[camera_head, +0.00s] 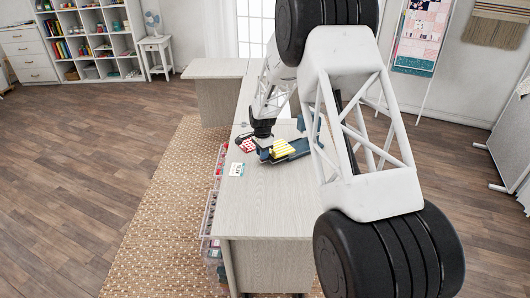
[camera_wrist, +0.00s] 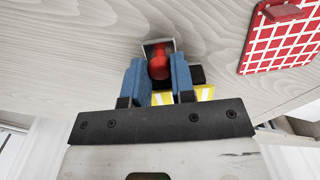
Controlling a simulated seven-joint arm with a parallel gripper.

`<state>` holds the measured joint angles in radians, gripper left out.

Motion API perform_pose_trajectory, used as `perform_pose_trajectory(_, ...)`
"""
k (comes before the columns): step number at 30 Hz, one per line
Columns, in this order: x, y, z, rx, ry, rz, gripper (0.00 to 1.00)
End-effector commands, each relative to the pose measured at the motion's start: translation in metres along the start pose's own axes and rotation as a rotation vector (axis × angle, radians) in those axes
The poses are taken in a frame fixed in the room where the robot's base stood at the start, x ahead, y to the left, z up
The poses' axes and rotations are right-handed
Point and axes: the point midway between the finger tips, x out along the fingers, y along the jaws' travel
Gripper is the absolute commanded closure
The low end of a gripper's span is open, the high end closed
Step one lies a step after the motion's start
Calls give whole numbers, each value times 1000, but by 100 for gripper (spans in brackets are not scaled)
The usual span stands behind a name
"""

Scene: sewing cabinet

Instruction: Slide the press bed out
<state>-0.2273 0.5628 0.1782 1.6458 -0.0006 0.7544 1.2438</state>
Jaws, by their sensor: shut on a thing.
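The press (camera_head: 298,151), dark blue, sits on the pale cabinet top, partly hidden behind my arm. Its bed carries a yellow-and-white striped pad (camera_head: 283,146); part of the striped pad also shows in the wrist view (camera_wrist: 205,93), beside and behind my fingers. My gripper (camera_wrist: 158,70) has its two blue fingers shut on a red knob (camera_wrist: 158,66), with a grey square frame around the knob's far end. In the head view my gripper (camera_head: 264,152) is low at the left end of the press. How the knob joins the bed is hidden.
A red-and-white checked pad (camera_wrist: 284,38) with a red grip lies close by; it also shows in the head view (camera_head: 246,145). A small white card (camera_head: 236,169) lies near the left table edge. The tabletop's near part (camera_head: 265,210) is clear.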

Motion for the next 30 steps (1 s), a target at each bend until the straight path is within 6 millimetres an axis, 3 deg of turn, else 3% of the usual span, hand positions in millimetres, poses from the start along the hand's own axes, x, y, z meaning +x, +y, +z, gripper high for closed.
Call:
perform_pose_trajectory(2, 0, 0, 2, -1, -1, 1, 100)
perform_pose_trajectory(3, 0, 0, 2, -1, -1, 1, 73)
perform_pose_trajectory(8, 0, 0, 2, -1, -1, 1, 50)
perform_pose_trajectory(20, -4, 0, 1, -1, 0, 0, 50)
perform_pose_trajectory(30, -36, -1, 1, -1, 0, -1, 50)
